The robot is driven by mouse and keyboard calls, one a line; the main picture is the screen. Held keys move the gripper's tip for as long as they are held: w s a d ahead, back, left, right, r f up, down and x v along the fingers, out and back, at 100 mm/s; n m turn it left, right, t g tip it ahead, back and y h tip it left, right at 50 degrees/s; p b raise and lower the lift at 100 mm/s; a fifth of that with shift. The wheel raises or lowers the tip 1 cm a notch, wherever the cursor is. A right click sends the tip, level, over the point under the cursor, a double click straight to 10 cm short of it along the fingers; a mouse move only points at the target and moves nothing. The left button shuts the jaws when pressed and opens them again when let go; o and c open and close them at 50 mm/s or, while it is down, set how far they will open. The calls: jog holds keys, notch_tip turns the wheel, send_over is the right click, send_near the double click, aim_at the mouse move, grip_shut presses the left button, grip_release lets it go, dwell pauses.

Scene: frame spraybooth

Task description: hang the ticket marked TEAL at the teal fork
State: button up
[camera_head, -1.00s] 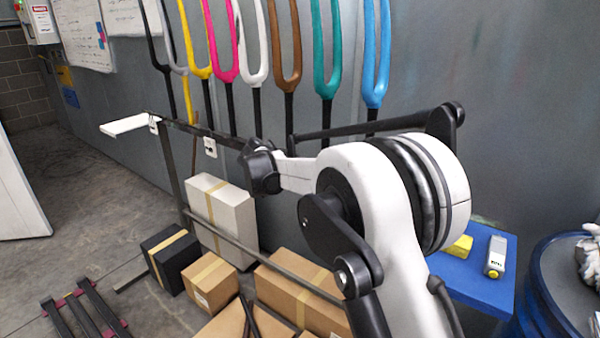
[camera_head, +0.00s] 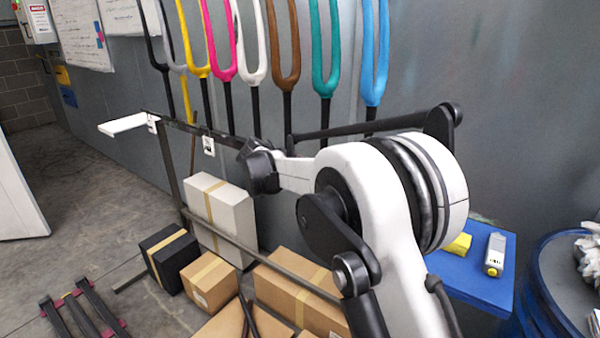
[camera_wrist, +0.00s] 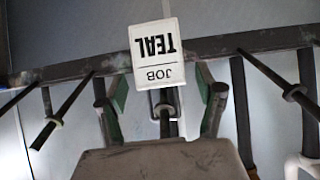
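A white ticket (camera_wrist: 157,55) with the words JOB and TEAL reads upside down in the wrist view. It overlaps the dark rail (camera_wrist: 70,68). My gripper (camera_wrist: 160,92) has green-padded fingers on both sides of the ticket's lower edge, with gaps beside it; it looks open. I cannot tell whether the ticket touches a finger or what it hangs from. A dark stem with a ring (camera_wrist: 165,112) shows between the fingers. The teal fork (camera_head: 325,60) hangs on the wall in the head view, second from right. My arm hides the gripper there.
A blue fork (camera_head: 373,60) is right of the teal one; a brown fork (camera_head: 284,50) is left. Small white tags (camera_head: 208,146) hang on the rail at left. Cardboard boxes (camera_head: 300,300) lie below. A blue table (camera_head: 470,285) and blue drum (camera_head: 550,285) stand at right.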

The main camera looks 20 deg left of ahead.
jog(key=v, duration=1.2)
jog(key=s+d+r+n+g, duration=0.15)
jog(key=s+d, duration=0.25)
jog(key=d, duration=0.8)
jog(key=s+d+r+g, duration=0.1)
jog(key=s+d+r, duration=0.2)
jog(key=d, duration=0.8)
jog(key=s+d+r+g, duration=0.1)
jog(key=s+d+r, duration=0.25)
jog(key=d, duration=0.85)
jog(key=s+d+f+n+y, duration=0.1)
jog(key=s+d+f, duration=0.4)
jog(key=s, duration=0.8)
jog(key=s+d+f+y, duration=0.2)
jog(key=s+d+f, duration=0.3)
jog(key=s+d, duration=0.7)
jog(key=shift+s+d+f+n, duration=0.2)
jog(key=shift+s+n, duration=0.15)
